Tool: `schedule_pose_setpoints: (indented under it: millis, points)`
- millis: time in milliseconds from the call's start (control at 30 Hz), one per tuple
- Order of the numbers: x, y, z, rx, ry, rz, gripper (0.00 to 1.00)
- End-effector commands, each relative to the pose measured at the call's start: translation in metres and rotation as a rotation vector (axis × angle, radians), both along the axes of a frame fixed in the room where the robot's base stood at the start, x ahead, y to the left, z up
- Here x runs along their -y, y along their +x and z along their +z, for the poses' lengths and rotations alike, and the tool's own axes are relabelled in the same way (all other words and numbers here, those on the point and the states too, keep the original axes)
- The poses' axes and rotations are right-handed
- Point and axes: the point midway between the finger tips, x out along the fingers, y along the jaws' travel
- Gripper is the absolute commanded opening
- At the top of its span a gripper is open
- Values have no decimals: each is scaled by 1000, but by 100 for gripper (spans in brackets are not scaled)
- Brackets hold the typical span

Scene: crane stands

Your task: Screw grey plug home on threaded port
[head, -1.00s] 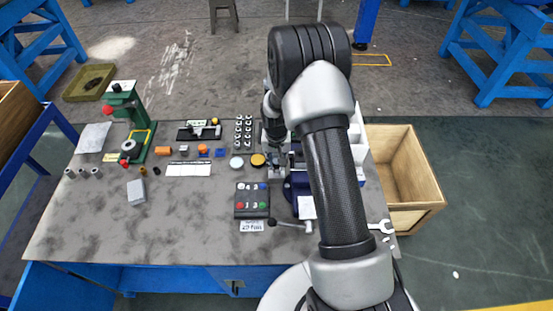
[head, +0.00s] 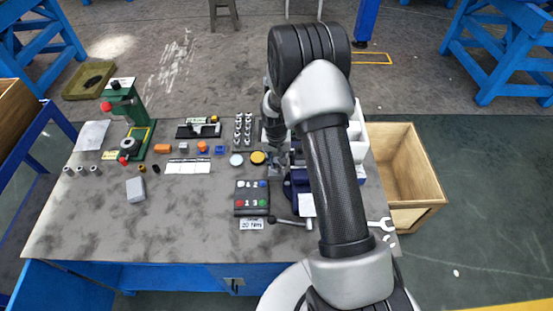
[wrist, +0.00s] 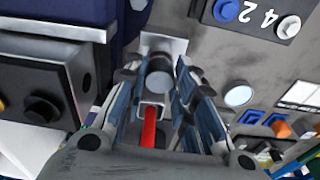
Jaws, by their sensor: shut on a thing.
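In the wrist view my gripper (wrist: 157,72) is shut on a grey cylindrical piece, which I take to be the grey plug (wrist: 160,86). The piece sits between the two fingers, with a darker round part at its far end. A pale square plate (wrist: 172,45) lies just beyond it. I cannot make out the threaded port or whether the plug touches it. In the head view my gripper (head: 277,160) is over the bench beside the blue vise (head: 298,183). My arm hides much of that area, and the plug cannot be made out there.
A dark button box (head: 252,198) stands left of the vise, with a small label plate in front. White and yellow discs (head: 257,157) lie near the gripper. A green press (head: 130,110) stands far left. A wooden crate (head: 425,190) is at right. The bench's front left is clear.

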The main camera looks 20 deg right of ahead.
Motion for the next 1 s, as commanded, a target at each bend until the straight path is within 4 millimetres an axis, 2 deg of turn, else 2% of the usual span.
schedule_pose_setpoints:
  millis: [567,900,1000]
  points:
    - [0,1,-11,1,-1,-15,6]
    - [-1,2,-13,3,0,-376,6]
    - [-1,2,-12,2,-1,-438,6]
